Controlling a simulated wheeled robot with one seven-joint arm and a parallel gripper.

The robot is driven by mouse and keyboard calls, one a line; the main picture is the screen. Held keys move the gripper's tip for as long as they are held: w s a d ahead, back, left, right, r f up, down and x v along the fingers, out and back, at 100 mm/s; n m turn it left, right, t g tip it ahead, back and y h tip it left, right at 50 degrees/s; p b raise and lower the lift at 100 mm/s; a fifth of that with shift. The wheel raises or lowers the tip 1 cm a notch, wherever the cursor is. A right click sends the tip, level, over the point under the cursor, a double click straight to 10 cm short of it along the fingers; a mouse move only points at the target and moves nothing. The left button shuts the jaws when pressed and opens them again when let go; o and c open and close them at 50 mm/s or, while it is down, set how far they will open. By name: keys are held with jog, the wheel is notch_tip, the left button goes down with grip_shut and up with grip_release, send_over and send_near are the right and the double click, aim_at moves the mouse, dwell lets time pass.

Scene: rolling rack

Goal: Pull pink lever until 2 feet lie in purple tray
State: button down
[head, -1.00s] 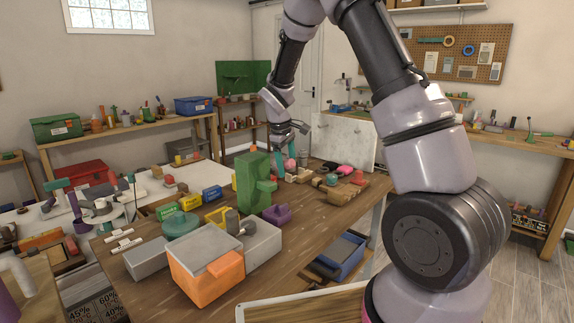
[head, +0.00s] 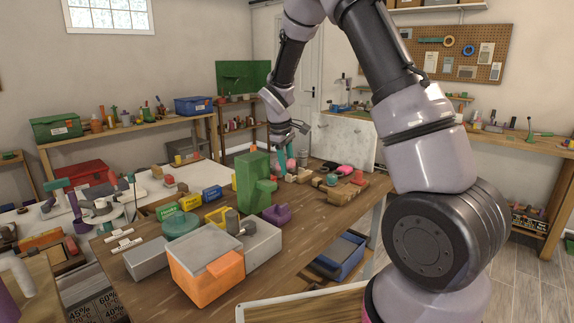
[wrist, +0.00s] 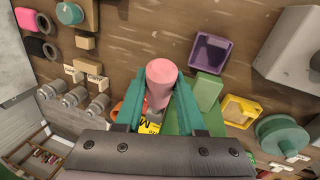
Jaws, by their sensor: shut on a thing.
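The pink lever (wrist: 161,72) shows as a rounded pink knob between my gripper's (wrist: 161,84) teal fingers in the wrist view. My gripper is shut on it, one finger on each side. In the head view my gripper (head: 289,163) is behind the green dispenser (head: 250,182), and I cannot make out the lever there. The purple tray (wrist: 197,52) is right of the lever in the wrist view, beside a green block-like part (wrist: 208,92) of the dispenser. The tray's visible inside looks empty. In the head view the purple tray (head: 277,215) sits at the dispenser's front right foot.
A yellow tray (wrist: 228,115) and a teal round container (wrist: 270,133) stand near the dispenser. Grey and orange boxes (head: 205,292) fill the table's near end. Small wooden blocks (wrist: 88,67) and dark rings lie beyond my gripper. Bare tabletop lies right of the purple tray.

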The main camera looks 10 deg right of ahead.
dwell(0.8)
jog(key=shift+w+a+r+n+g+h, duration=0.1)
jog(key=shift+w+a+r+g+h, duration=0.25)
jog(key=shift+r+g+h, duration=0.25)
jog(key=shift+w+a+r+n+g+h, duration=0.1)
jog(key=shift+w+a+r+g+h, duration=0.15)
jog(key=shift+w+r+g+h, duration=0.4)
jog(key=shift+w+a+r+n+g+h, duration=0.1)
jog(key=shift+w+a+r+g+h, duration=0.2)
jog(key=shift+r+g, duration=0.35)
jog(key=shift+f, duration=0.1)
jog(key=c, duration=0.5)
grip_release()
jog(key=v, duration=1)
jog(key=shift+a+r, duration=0.15)
jog(key=shift+r, duration=0.15)
jog(key=shift+r, duration=0.1)
